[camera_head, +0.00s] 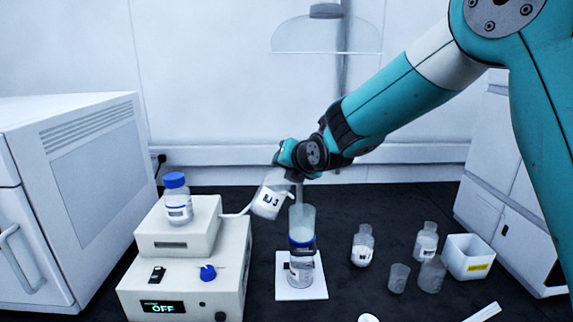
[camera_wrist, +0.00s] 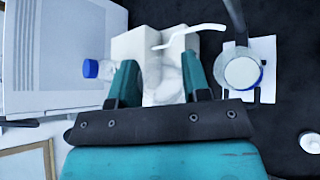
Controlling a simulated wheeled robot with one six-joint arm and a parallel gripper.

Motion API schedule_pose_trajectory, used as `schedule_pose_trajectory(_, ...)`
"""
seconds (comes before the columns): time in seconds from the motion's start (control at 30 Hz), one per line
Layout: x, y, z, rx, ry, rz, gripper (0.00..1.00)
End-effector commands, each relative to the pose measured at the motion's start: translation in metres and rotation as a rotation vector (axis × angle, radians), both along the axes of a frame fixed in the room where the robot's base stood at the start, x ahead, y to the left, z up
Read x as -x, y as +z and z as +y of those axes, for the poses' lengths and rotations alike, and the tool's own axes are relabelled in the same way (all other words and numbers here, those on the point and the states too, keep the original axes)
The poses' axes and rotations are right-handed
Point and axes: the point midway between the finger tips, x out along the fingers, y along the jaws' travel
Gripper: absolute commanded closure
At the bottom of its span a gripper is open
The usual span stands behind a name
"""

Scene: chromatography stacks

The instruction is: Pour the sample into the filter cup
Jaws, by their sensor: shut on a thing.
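My gripper (camera_head: 300,168) is shut on a clear labelled sample vessel (camera_head: 268,201), which hangs strongly tilted. In the wrist view, my gripper's two fingers (camera_wrist: 160,66) flank the pale, see-through vessel (camera_wrist: 166,84). The filter cup (camera_head: 302,218) stands upright on a clear bottle below and just right of the held vessel. Whitish content shows in the cup, whose round opening appears from above in the wrist view (camera_wrist: 243,73). The vessel's lip is partly hidden by the gripper.
A white pad (camera_head: 288,293) lies under the filter bottle. A pump box marked OFF (camera_head: 190,280), with a blue-capped bottle (camera_head: 177,198) on top, stands left. Several small bottles and beakers and a white bin (camera_head: 468,257) stand right. A clear hood (camera_head: 325,37) hangs behind.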

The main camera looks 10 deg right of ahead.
Motion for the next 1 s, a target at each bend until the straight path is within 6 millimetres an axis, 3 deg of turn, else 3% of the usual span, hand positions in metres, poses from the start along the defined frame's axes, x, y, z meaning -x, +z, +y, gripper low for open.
schedule_pose_trajectory(1.0,-0.0013,-0.006,-0.0023,-0.122,0.0,0.037,1.0)
